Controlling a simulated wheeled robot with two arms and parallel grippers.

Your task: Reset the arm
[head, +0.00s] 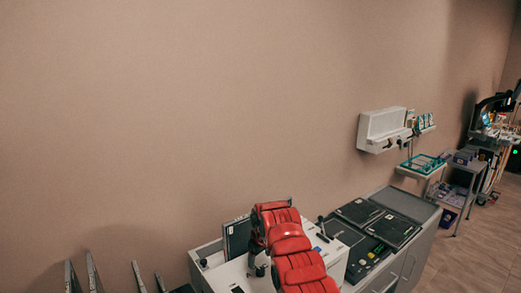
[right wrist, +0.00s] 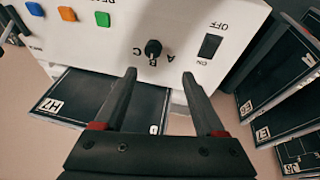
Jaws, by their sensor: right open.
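My right arm, red and segmented, comes up from the bottom of the head view and bends down at its far end. My right gripper (head: 259,268) hangs there over a white control box (head: 328,247), partly hidden by the arm. In the right wrist view the gripper (right wrist: 158,74) is open, its two dark fingers apart with nothing between the tips. A black knob (right wrist: 153,48) marked A, B, C shows just beyond the tips, on the box's white panel; I cannot tell whether they touch. My left gripper is not in view.
The panel also carries an ON/OFF switch (right wrist: 210,45) and blue, orange and green (right wrist: 103,19) buttons. Labelled black plates (right wrist: 262,90) stand around it. A grey cabinet (head: 417,243) extends right, a white wall unit (head: 381,127) above.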

